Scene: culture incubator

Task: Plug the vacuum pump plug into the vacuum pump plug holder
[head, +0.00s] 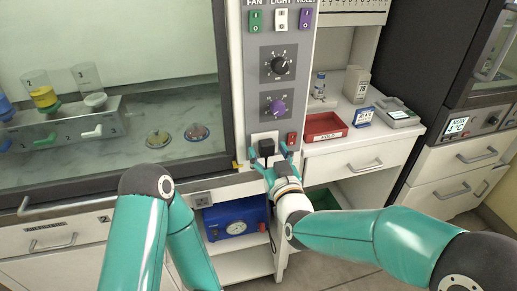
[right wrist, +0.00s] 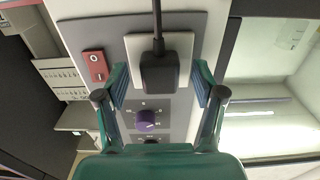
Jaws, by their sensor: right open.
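The black vacuum pump plug (head: 266,147) sits against the white plate of the plug holder (head: 257,137) on the grey control panel. In the right wrist view the plug (right wrist: 160,73) covers the middle of the holder plate (right wrist: 183,46), and its black cord leads to the top edge of the picture. The prongs are hidden. My right gripper (head: 268,161) is open in front of the plug; in the right wrist view its fingers (right wrist: 161,82) stand on both sides of the plug, with gaps visible. My left arm shows at lower left, but its gripper is outside the view.
A red rocker switch (head: 291,139) is beside the holder, and a purple knob (head: 276,106) is above it. A blue pump box with a gauge (head: 235,220) stands on the shelf below. A red tray (head: 324,127) lies on the right counter. The glass hood is at left.

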